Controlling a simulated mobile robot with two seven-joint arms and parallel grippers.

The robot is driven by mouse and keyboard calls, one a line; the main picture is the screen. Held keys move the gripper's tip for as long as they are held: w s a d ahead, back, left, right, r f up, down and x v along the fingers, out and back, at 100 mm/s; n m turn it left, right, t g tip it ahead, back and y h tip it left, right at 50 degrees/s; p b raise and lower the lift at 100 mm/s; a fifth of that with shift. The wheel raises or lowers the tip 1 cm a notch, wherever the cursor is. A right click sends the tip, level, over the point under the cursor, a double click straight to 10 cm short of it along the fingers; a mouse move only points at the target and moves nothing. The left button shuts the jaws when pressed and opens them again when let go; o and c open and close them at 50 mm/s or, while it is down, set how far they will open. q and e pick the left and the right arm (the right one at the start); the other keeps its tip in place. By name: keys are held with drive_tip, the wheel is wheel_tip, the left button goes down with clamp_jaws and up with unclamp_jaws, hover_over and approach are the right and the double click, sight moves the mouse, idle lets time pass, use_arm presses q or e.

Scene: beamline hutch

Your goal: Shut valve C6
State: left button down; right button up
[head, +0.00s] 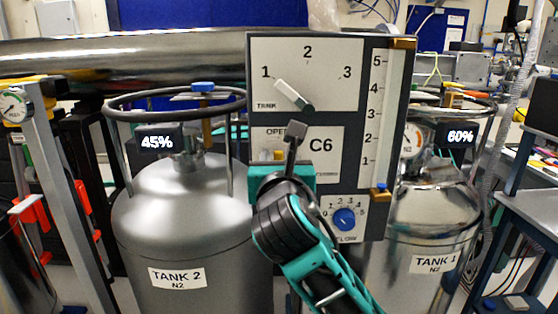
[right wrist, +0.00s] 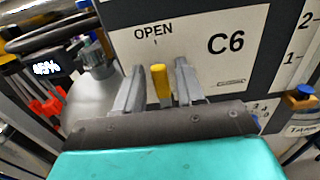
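The C6 valve plate (head: 325,150) is on the dark panel in the middle of the head view, with "OPEN" printed at its upper left. It also shows in the right wrist view (right wrist: 225,45). The valve's yellow handle (right wrist: 160,84) stands upright below the OPEN mark. My right gripper (right wrist: 160,90) is in front of the plate, its two grey fingers open on either side of the handle, with narrow gaps showing. In the head view my right gripper (head: 293,142) hides most of the handle. My left gripper is in neither view.
Above C6 is a tank selector (head: 293,95) marked 1 to 3. Below right is a blue flow knob (head: 344,219), and a slider scale (head: 385,120) runs down the right edge. Tank 2 (head: 185,225) and tank 1 (head: 425,215) stand behind the panel. A steel pipe (head: 120,55) crosses left.

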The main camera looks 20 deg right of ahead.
clamp_jaws()
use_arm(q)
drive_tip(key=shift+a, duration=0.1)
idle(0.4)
